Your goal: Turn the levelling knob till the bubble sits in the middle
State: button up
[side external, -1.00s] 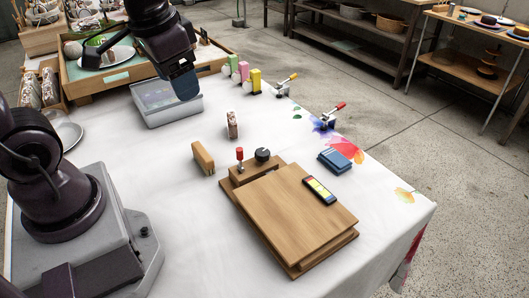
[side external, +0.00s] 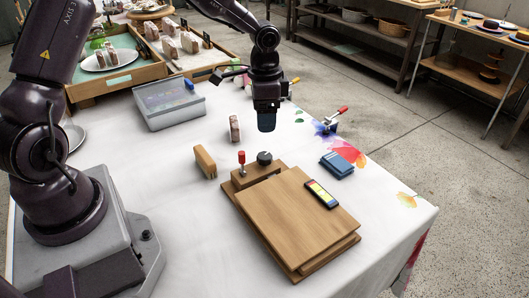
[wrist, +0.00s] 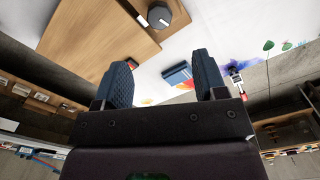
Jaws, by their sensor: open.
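The dark levelling knob (side external: 264,158) stands on a small wooden block behind the tilting wooden board (side external: 285,220). It also shows at the top of the wrist view (wrist: 159,16). A yellow spirit level (side external: 321,194) with a dark frame lies along the board's right side; its bubble is too small to make out. My gripper (side external: 267,122) hangs in the air above and behind the knob, pointing down. In the wrist view its two blue pads (wrist: 162,80) are apart with nothing between them.
A red-topped lever (side external: 241,160) stands just left of the knob. A tan wooden block (side external: 205,161), a small patterned packet (side external: 234,128), a blue stack (side external: 337,165) and a red-handled clamp (side external: 332,118) are around it. A grey screened box (side external: 170,104) is farther back. The front-left cloth is clear.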

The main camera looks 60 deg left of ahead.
aim_at(264, 155)
notch_tip(264, 155, down, 11)
jog(key=shift+f, duration=0.1)
dwell(0.3)
jog(key=c, duration=0.9)
jog(key=shift+m, duration=0.3)
jog(key=o, duration=0.9)
